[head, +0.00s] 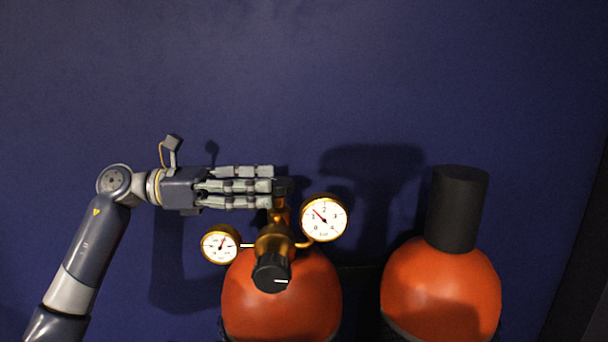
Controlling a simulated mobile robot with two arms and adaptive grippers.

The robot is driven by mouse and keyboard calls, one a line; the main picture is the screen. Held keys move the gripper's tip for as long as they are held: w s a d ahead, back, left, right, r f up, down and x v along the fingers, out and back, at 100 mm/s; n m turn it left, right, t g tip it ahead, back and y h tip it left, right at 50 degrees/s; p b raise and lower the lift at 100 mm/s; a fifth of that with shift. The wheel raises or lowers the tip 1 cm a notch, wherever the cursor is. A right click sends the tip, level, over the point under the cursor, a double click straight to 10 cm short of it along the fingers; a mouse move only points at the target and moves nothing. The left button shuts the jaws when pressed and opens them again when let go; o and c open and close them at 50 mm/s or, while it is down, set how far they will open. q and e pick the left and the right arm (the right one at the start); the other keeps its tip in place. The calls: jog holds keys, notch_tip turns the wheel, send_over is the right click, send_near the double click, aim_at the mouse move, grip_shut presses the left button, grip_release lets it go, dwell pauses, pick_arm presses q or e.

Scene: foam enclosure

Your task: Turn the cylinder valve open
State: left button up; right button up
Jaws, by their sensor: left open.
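The cylinder valve's dark handwheel (286,186) sits on top of a brass stem above the left orange gas cylinder (318,296). A brass regulator (273,240) is fitted there, with a black knob (271,273) bearing a white mark. My left gripper (268,187) comes in from the left with its fingers stretched out and open. Its fingertips are at the handwheel's left side and overlap it in the picture. I cannot tell whether they touch it. The fingers partly hide the handwheel. My right gripper is not in view.
Two round white gauges flank the regulator, a left one (220,244) and a larger right one (323,218). A second orange cylinder (441,291) with a black cap (457,209) stands to the right. A dark blue wall (400,80) is behind. The space above the cylinders is free.

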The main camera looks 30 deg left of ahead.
pick_arm(q)
jog(key=p+x, duration=0.4)
jog(key=x, duration=0.4)
jog(key=shift+s+r, duration=0.15)
jog(key=c, duration=0.8)
jog(key=shift+c, duration=0.4)
jog(key=shift+d, duration=0.1)
jog(key=shift+c, duration=0.3)
